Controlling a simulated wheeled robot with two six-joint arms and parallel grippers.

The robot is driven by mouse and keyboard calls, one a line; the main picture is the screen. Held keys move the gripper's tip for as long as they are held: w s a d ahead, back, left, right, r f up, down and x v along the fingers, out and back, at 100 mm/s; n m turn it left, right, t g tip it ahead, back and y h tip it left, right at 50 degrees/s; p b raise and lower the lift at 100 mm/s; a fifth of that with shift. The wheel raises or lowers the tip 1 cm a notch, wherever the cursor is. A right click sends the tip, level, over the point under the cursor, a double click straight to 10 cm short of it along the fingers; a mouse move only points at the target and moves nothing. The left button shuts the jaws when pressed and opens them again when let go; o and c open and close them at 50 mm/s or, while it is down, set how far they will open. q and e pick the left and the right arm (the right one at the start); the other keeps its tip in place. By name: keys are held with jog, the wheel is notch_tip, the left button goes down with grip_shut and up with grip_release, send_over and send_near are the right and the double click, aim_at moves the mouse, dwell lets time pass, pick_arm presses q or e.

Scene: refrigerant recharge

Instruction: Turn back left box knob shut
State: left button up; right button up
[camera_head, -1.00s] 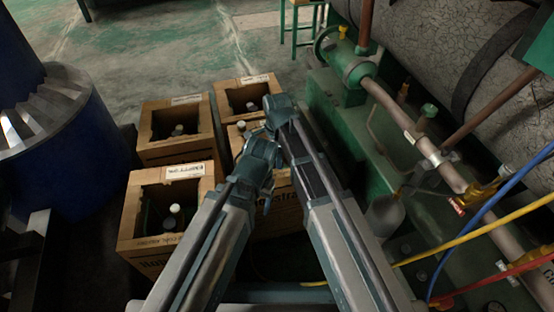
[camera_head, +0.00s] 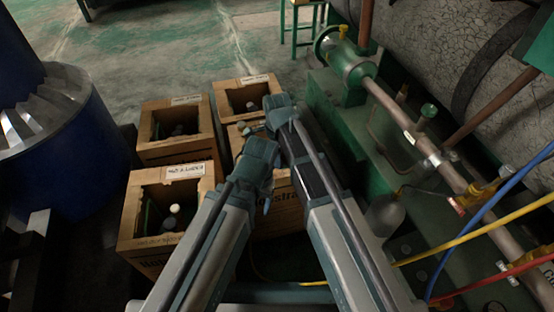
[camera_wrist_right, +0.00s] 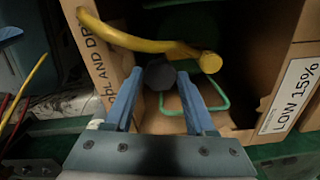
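The back left box (camera_head: 147,151) is an open-topped brown carton in the head view, with bottle tops (camera_head: 178,130) inside. My right gripper (camera_head: 280,105) is at the far end of my right arm in the head view; its fingers are hidden there. In the right wrist view, its two blue fingers (camera_wrist_right: 160,78) stand apart on either side of a dark knob (camera_wrist_right: 160,74). Whether they touch it I cannot tell. A carton with a "LOW 15%" label (camera_wrist_right: 290,92) surrounds the knob. My left gripper is by my left wrist (camera_head: 261,158); its fingers are mostly hidden.
A yellow hose (camera_wrist_right: 140,42) crosses close above the knob in the right wrist view. Other cartons stand at front left (camera_head: 127,215) and back right (camera_head: 222,105); another is partly behind my arms. Green machinery (camera_head: 345,130) is to the right, a blue drum (camera_head: 75,160) to the left.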

jog(key=shift+o, duration=1.4)
